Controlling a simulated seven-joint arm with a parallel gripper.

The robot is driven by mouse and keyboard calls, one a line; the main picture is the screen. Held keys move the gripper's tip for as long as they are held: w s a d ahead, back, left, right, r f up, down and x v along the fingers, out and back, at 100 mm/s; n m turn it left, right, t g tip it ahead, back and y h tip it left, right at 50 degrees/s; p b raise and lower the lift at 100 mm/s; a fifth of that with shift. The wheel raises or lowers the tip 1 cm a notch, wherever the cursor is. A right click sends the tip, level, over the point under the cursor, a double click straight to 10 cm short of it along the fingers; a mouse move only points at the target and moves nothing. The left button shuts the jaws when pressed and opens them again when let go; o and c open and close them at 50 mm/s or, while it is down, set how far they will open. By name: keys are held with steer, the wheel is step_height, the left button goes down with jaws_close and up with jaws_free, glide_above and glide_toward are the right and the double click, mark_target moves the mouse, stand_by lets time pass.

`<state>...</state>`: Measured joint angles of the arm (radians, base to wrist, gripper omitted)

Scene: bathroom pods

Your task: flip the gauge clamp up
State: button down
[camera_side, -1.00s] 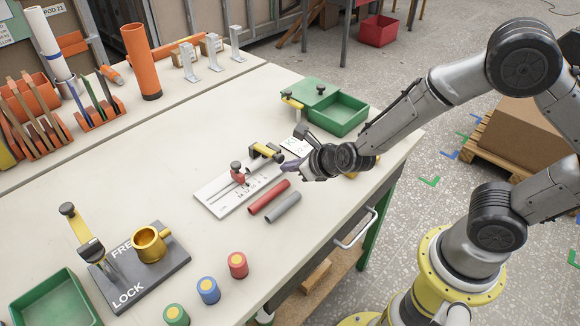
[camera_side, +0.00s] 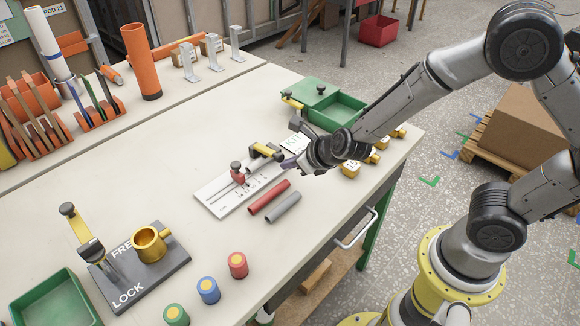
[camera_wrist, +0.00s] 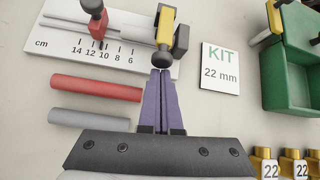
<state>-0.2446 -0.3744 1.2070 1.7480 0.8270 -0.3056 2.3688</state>
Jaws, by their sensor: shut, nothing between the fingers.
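The white gauge board (camera_side: 215,200) lies on the bench with a cm scale and a red stop (camera_side: 238,174). At its far right end is the gauge clamp (camera_side: 265,152), with a yellow lever and a dark body, lying low. In the wrist view the clamp's yellow lever (camera_wrist: 165,25) points towards me and ends in a dark round knob (camera_wrist: 162,60). My gripper (camera_wrist: 160,73) is shut and empty, its purple fingertips right at the knob. Whether they touch it I cannot tell. In the side view my gripper (camera_side: 286,164) is just right of the clamp.
A red tube (camera_side: 268,197) and a grey tube (camera_side: 283,207) lie in front of the board. A KIT 22 mm card (camera_wrist: 220,67), an open green box (camera_side: 335,112) and brass fittings (camera_side: 352,170) are to the right. A FREE/LOCK block (camera_side: 140,262) stands front left.

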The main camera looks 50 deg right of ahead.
steer(key=shift+r, duration=0.25)
steer(key=shift+w+r+g, duration=0.2)
steer(key=shift+r+g, duration=0.5)
steer(key=shift+g, duration=0.2)
steer(key=shift+w+r, duration=0.3)
steer(key=shift+r, duration=0.4)
steer(key=shift+w+r, duration=0.3)
steer(key=shift+r, duration=0.4)
steer(key=w+r, duration=0.5)
steer(key=w, duration=0.4)
steer(key=shift+w+r, duration=0.2)
steer(key=shift+w, duration=0.1)
steer(key=shift+s+d, duration=0.1)
steer(key=shift+s, duration=0.15)
step_height(320, 180, up, 12)
glide_above(275, 153)
steer(key=s, duration=0.2)
steer(key=shift+a+f, duration=0.1)
steer(key=shift+a, duration=0.3)
